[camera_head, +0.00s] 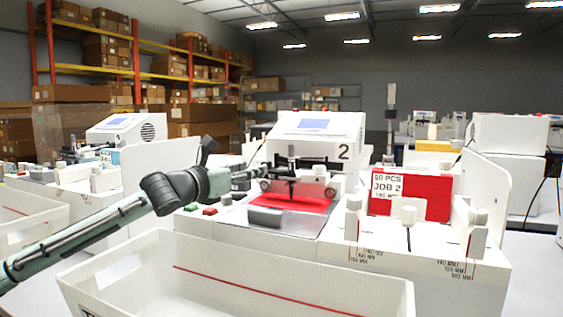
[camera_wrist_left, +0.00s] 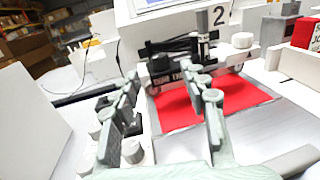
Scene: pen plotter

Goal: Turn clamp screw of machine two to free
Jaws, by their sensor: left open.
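Machine two is the white plotter (camera_head: 315,135) marked with a 2, near the middle of the head view. Its carriage bar (camera_wrist_left: 190,66) carries an upright pen holder (camera_wrist_left: 203,32) and a white knob (camera_wrist_left: 242,40), which also shows in the head view (camera_head: 320,170). I cannot tell for sure whether this knob is the clamp screw. A red sheet (camera_head: 290,202) lies under the carriage. My left gripper (camera_wrist_left: 163,88) is open and empty, its fingers spread in front of the carriage's left part. In the head view it reaches the machine's left side, its tips partly hidden.
A white open bin (camera_head: 235,280) stands in front of the machine. A red stack with a JOB 2 label (camera_head: 385,188) and several white knobbed guides are to the right. Red and green buttons (camera_head: 210,211) sit left of the sheet. Another plotter (camera_head: 125,130) is at the left.

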